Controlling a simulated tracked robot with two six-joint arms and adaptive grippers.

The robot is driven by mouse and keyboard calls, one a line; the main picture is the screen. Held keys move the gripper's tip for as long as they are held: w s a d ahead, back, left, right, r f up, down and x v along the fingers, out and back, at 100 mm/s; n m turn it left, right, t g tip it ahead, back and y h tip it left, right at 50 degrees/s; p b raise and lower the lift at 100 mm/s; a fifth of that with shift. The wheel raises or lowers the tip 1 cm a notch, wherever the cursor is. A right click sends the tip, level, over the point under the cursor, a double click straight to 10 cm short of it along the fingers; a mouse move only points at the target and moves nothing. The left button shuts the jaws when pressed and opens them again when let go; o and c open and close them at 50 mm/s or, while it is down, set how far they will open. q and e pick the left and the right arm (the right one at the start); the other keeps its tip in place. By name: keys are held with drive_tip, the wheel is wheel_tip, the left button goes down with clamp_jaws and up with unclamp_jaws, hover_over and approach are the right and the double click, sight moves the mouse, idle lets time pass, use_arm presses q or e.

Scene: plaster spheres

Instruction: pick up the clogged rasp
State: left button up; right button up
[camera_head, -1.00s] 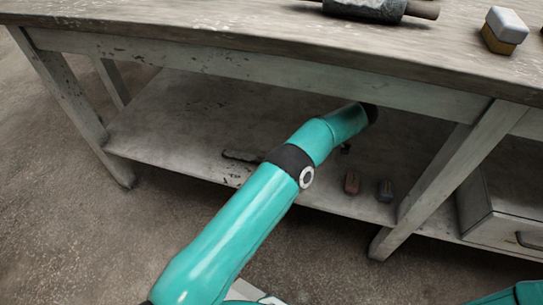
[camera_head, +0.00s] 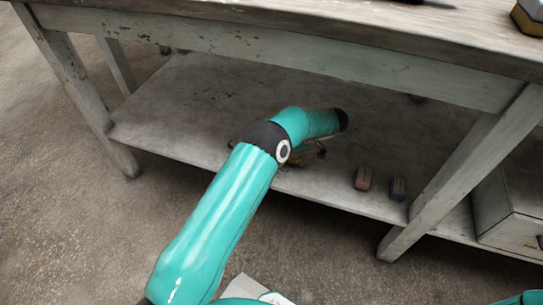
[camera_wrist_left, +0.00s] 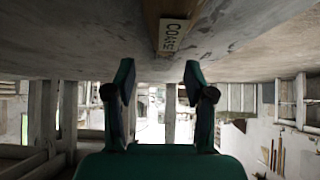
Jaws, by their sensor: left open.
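My left arm reaches under the bench over the lower shelf (camera_head: 180,115). In the left wrist view my left gripper (camera_wrist_left: 158,80) is open, with nothing between its fingertips. A brown wooden piece with a pale label (camera_wrist_left: 172,35), whose letters look like "COARSE", lies beyond the fingertips at the top of that view, apart from them. I cannot tell whether it belongs to the rasp. In the head view a small brownish part (camera_head: 318,150) shows behind my arm; I cannot tell what it is. No rasp shows clearly; my arm covers the shelf's middle. My right gripper is out of view.
A bench leg (camera_head: 465,165) and a drawer unit (camera_head: 510,205) stand right. The shelf's left part is clear.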

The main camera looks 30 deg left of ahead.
use_arm(q)
drive_tip(key=x, duration=0.1)
drive_tip(key=b+x, duration=0.1)
drive_tip(key=x, duration=0.1)
drive_tip(key=shift+s+d+f, duration=0.15)
drive_tip(key=shift+s+d, duration=0.05)
drive_tip(key=shift+s+a+f+b, duration=0.1)
drive_tip(key=shift+a+f+b, duration=0.2)
drive_tip(key=shift+a, duration=0.15)
clamp_jaws()
